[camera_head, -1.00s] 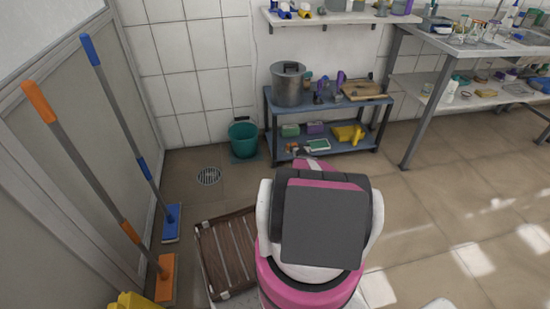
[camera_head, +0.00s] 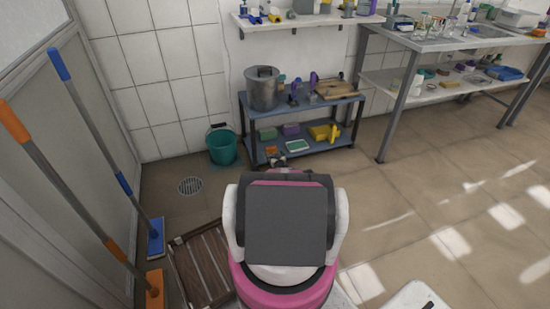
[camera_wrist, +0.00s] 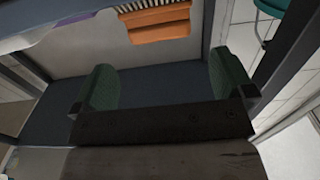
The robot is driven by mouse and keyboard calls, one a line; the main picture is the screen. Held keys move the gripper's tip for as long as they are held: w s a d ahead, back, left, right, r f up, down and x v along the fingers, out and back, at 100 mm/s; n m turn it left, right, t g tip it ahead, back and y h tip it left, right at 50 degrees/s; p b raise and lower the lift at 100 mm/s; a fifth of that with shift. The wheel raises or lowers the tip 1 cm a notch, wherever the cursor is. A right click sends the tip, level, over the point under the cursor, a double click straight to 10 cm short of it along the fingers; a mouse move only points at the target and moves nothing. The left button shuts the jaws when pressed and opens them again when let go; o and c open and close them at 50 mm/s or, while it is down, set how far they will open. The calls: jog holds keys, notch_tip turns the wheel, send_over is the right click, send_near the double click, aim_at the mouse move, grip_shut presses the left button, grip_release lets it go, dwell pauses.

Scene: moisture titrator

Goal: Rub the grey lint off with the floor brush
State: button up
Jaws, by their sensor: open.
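An orange block with pale bristle-like ridges (camera_wrist: 160,24) lies on the lower shelf of the blue cart; it looks like a small brush. It also shows as a small orange patch in the head view (camera_head: 271,150). My gripper (camera_wrist: 165,84) is open and empty, its green pads wide apart, with the orange block ahead of it and apart from it. In the head view my gripper (camera_head: 276,160) is at the cart's lower front edge, partly hidden by my arm. Long-handled tools with a blue head (camera_head: 156,238) and an orange head (camera_head: 155,289) lean at left. I cannot make out any grey lint.
The blue cart (camera_head: 352,98) carries a steel pot (camera_head: 264,90) on top. Its lower shelf holds a green-and-white item (camera_head: 298,147) and a yellow item (camera_head: 322,132). A teal bucket (camera_head: 222,147) stands left of it. A wooden slatted rack (camera_head: 205,270) lies at lower left. Floor at right is mostly clear.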

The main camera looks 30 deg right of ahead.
aim_at(271, 147)
jog(key=shift+x, duration=4.05)
jog(key=shift+r, duration=0.1)
jog(key=c, duration=1.2)
jog(key=shift+r, duration=1.05)
jog(key=shift+r, duration=0.2)
jog(key=shift+w+r, duration=0.15)
jog(key=shift+r, duration=2.1)
jog(key=shift+r, duration=0.1)
